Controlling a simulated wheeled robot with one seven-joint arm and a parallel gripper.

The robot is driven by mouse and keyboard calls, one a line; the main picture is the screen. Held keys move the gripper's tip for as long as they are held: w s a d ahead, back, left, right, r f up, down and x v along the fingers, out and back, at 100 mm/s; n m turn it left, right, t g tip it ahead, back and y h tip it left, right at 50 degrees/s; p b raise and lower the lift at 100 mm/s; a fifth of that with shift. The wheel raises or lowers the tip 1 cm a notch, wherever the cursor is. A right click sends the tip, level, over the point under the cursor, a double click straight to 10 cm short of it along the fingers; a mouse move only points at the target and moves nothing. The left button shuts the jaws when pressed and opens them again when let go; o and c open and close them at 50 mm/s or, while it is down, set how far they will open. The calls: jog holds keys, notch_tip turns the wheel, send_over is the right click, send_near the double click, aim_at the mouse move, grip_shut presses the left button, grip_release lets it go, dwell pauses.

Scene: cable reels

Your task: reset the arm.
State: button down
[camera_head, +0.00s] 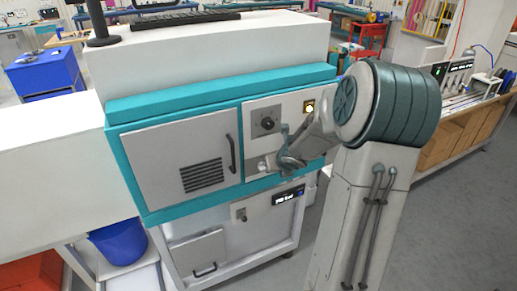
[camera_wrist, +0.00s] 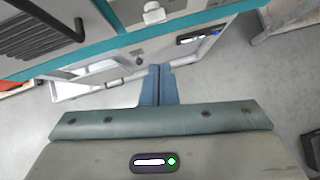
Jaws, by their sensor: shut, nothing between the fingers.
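My gripper (camera_wrist: 160,72) shows at the middle of the wrist view, its two blue-grey fingers together with nothing between them. In the head view my gripper (camera_head: 285,163) is small, in front of the lower right of a white and teal machine (camera_head: 180,160). My arm folds over from the right. I cannot tell from the head view whether the fingers touch the machine. In the wrist view the fingers point toward the machine's lower part, with grey floor around them.
The machine has a door handle (camera_head: 230,153), a black knob (camera_head: 267,124) and a lit yellow button (camera_head: 309,107). A blue bucket (camera_head: 119,241) stands at the lower left. A workbench (camera_head: 470,110) with cardboard boxes is at the right. Grey floor (camera_head: 440,230) is clear at the lower right.

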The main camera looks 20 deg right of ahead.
jog(key=s+a+r+m+g+h+b, duration=0.1)
jog(key=s+a+r+m+h, duration=0.15)
jog(key=s+r+m, duration=0.4)
jog(key=s+a+r+m+g+h+b, duration=0.1)
jog(key=s+a+m+b, duration=0.2)
jog(key=m, duration=0.7)
jog(key=s+a+m+g+y, duration=0.2)
jog(key=s+a+m+y, duration=0.2)
jog(key=s+a+m, duration=0.9)
jog(key=s+m+b, duration=0.1)
jog(key=s+m, duration=0.2)
jog(key=m, duration=0.1)
jog(key=shift+s+a+r+y, duration=0.2)
jog(key=shift+a+y, duration=0.05)
jog(key=shift+y, duration=0.1)
jog(key=shift+m, duration=0.25)
